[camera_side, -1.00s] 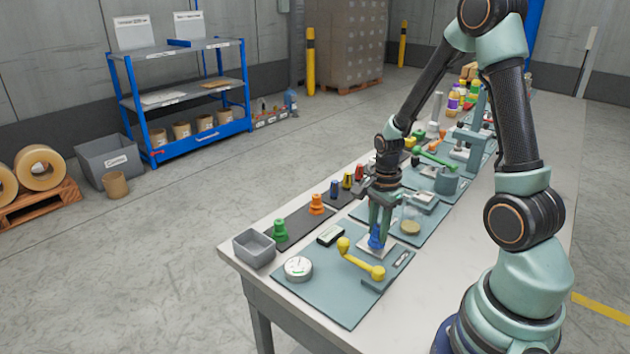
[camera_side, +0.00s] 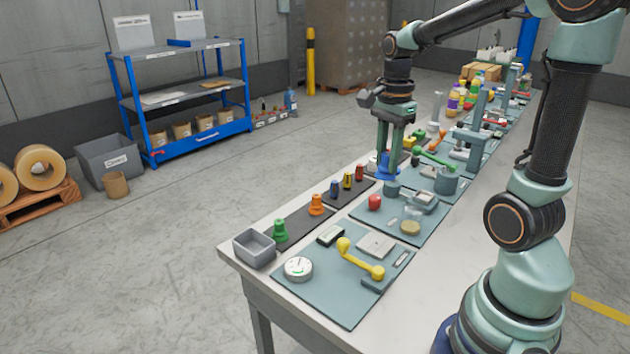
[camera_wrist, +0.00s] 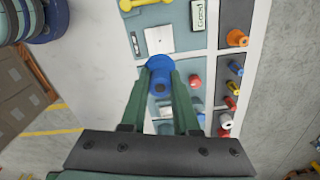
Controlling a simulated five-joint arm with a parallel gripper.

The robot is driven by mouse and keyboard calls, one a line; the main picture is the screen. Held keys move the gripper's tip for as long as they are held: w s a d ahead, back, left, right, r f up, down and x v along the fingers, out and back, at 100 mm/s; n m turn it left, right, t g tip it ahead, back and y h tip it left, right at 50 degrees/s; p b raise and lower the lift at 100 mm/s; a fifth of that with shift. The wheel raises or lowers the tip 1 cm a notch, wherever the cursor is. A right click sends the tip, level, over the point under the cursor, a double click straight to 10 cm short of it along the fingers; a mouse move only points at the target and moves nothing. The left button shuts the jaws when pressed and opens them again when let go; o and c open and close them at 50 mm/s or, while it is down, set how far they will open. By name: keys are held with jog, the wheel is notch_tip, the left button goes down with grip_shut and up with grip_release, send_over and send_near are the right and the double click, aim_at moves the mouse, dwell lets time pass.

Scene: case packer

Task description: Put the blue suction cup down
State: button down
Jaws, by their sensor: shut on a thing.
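My gripper (camera_side: 386,162) is shut on the blue suction cup (camera_side: 386,170) and holds it in the air over the bench, wide end down in the side view. In the wrist view the blue suction cup (camera_wrist: 158,72) sits between my gripper's two green fingers (camera_wrist: 160,90). In the side view a small blue-grey block (camera_side: 392,187) shows just under the cup; I cannot tell the gap. A green suction cup (camera_side: 280,232) and an orange one (camera_side: 316,205) stand upright on a dark mat (camera_side: 298,228) along the bench's left edge.
A gauge (camera_side: 298,268) and grey bin (camera_side: 254,247) stand at the near end. A red knob (camera_side: 375,202) stands near the cup. Small coloured pieces line the left edge.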

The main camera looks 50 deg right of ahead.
jog(key=shift+r, duration=0.55)
jog(key=shift+w+r, duration=0.25)
jog(key=w+a+f, duration=0.1)
jog(key=w+a, duration=0.2)
jog(key=w, duration=0.7)
jog(key=w+a, duration=0.2)
jog(key=w, duration=0.8)
notch_tip(320, 180, down, 20)
jog(key=shift+w+a+r, duration=0.1)
jog(key=c, duration=0.7)
grip_release()
jog(key=shift+f, duration=0.2)
jog(key=shift+o, duration=0.2)
jog(key=shift+r, duration=0.1)
